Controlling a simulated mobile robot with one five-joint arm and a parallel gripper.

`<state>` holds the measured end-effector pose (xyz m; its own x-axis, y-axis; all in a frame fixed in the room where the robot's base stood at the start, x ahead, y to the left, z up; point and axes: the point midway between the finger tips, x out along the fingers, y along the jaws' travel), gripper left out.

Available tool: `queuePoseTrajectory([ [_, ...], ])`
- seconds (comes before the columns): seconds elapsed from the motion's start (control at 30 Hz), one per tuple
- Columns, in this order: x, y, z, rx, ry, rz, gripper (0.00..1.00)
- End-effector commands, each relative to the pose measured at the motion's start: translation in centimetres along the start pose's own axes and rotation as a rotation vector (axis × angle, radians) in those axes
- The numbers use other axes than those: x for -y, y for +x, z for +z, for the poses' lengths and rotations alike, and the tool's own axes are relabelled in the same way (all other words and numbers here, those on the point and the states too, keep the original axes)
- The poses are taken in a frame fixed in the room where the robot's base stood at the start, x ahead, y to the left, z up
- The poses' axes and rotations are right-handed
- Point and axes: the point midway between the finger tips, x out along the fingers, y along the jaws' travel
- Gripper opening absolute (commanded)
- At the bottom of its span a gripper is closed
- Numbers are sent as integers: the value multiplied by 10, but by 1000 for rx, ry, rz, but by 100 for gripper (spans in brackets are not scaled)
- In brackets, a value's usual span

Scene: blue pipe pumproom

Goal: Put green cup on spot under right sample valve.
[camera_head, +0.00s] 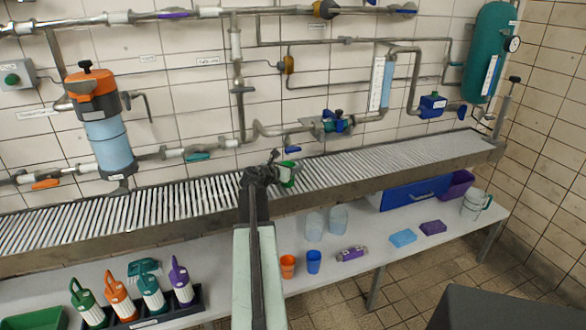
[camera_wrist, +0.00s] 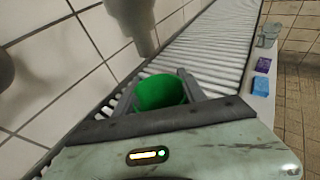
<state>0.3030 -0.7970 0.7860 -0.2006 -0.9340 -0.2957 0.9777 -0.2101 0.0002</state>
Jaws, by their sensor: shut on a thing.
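The green cup (camera_head: 288,175) is at the end of my arm, over the slatted rack (camera_head: 390,160) below the wall pipes. In the wrist view the green cup (camera_wrist: 160,92) sits between the two fingers of my gripper (camera_wrist: 158,82), which is shut on it. My gripper (camera_head: 274,172) hides part of the cup in the head view. A blue valve handle (camera_head: 293,150) is on the pipework just above the cup. A teal handle (camera_head: 198,156) is further left. I cannot tell which is the right sample valve, and no marked spot is clear.
A grey pipe end (camera_wrist: 134,22) hangs close beyond the cup in the wrist view. The rack's right part looks clear.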

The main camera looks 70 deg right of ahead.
Motion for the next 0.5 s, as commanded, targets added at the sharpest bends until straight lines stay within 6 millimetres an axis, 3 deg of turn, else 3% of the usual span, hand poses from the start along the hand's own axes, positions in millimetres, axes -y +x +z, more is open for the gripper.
queuePoseTrajectory([
  [0.03,1,1,-1,0,0,-1,56],
  [0.1,1,1,0,0,1,-2,70],
  [0.43,3,1,4,0,1,-4,70],
  [0.5,4,-6,5,0,1,-4,70],
])
